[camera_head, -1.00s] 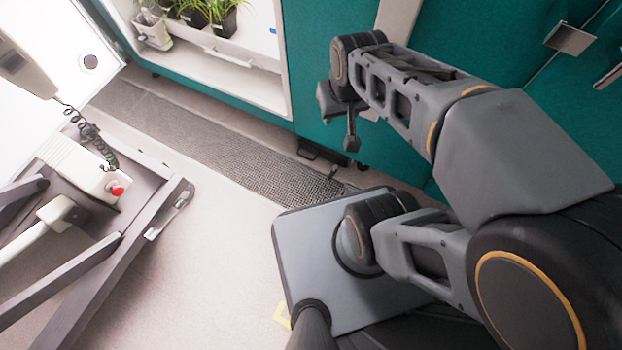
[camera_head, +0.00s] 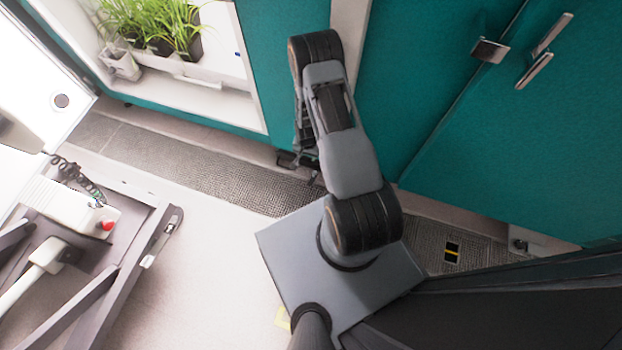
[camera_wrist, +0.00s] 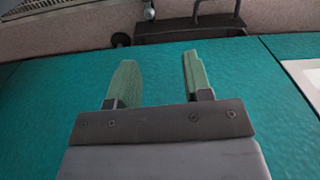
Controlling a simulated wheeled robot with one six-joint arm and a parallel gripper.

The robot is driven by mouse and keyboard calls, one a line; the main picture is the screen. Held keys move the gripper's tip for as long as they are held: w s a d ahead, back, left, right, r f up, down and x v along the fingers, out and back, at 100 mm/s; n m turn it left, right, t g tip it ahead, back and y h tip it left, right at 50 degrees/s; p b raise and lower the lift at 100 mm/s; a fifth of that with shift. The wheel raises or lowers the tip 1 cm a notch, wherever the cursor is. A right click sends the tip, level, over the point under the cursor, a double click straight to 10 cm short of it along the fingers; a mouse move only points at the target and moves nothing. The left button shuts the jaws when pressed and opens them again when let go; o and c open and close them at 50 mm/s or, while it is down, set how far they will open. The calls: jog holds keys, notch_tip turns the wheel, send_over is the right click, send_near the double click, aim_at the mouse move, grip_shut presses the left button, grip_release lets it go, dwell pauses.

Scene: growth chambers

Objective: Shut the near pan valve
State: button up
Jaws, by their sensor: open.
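My gripper (camera_wrist: 157,62) is open and empty in the wrist view, its two green-padded fingers apart in front of a teal chamber panel. A dark bracket-like fitting (camera_wrist: 188,30) and a small silver knob (camera_wrist: 149,13) lie beyond the fingertips, at the panel's edge. I cannot tell whether either belongs to the pan valve. In the head view, a dark fitting (camera_head: 290,160) sits low at the teal chamber's base, partly hidden by my arm. Another small fitting (camera_head: 517,243) is under the right chamber. No valve handle is clear enough to tell its position.
A chamber shelf (camera_head: 190,92) with potted grass (camera_head: 165,25) is at upper left. A grey wheeled frame (camera_head: 110,265) with a red button stands at left. Teal doors (camera_head: 430,80) with metal handles (camera_head: 535,70) are at right. A grating (camera_head: 175,160) runs along the floor; pale floor is clear at centre left.

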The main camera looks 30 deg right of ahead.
send_over(311, 182)
notch_tip(311, 182, down, 5)
jog(key=shift+m, duration=0.4)
notch_tip(311, 182, down, 14)
jog(key=b, duration=0.5)
jog(key=shift+d+b, duration=0.1)
jog(key=shift+b, duration=0.2)
jog(key=shift+c, duration=0.3)
grip_shut()
jog(key=shift+w, duration=0.1)
